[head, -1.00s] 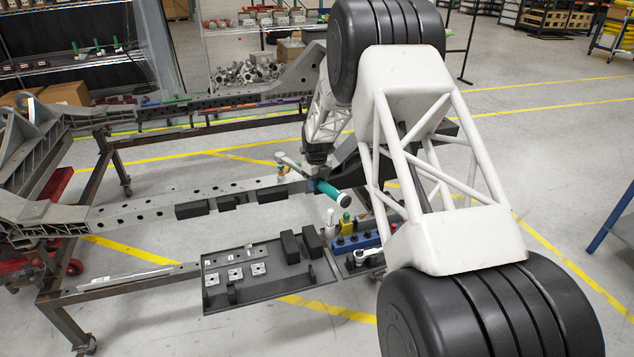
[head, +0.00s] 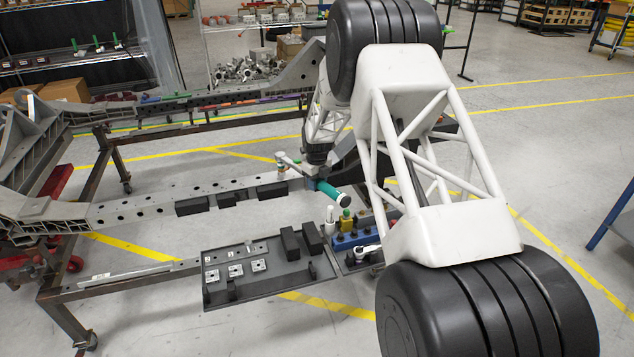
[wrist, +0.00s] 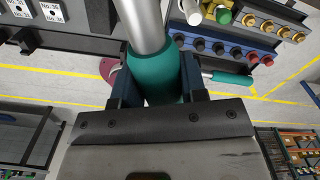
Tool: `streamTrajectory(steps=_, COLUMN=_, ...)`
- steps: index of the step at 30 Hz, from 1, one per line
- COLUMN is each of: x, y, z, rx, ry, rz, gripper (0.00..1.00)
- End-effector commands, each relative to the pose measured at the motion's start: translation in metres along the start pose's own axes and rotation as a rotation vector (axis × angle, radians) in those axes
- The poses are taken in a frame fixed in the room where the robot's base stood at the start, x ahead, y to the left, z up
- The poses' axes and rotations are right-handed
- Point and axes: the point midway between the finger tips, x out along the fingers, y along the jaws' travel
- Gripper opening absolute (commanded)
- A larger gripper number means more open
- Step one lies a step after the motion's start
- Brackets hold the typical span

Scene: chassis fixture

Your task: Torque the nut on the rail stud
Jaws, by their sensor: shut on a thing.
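A torque wrench with a grey shaft (wrist: 141,24) and teal handle (wrist: 163,72) is in my gripper (wrist: 160,88). The blue fingers are shut around the teal handle, one on each side. In the head view my gripper (head: 315,183) is at the right part of the near chassis rail (head: 140,209). The teal handle (head: 328,189) points toward the camera, and the wrench head (head: 281,157) is over the rail to the left. A small pale and orange piece is below the head. The nut and stud are too small to tell apart, so seating is unclear.
A dark tray (head: 222,292) with small labelled plates and black blocks stands in front of the rail. A blue socket rack (head: 347,240) is to its right, with another wrench (head: 367,250) beside it. Black blocks (head: 193,206) sit along the rail's near side.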

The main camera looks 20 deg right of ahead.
Motion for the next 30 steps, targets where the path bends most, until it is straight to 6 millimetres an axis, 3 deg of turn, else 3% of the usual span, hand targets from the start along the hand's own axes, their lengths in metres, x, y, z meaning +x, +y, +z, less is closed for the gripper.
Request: streamTrajectory(steps=30, x=0.0067, y=-0.0002, z=0.0003, rx=0.001, ry=0.0, rz=0.0, gripper=0.0)
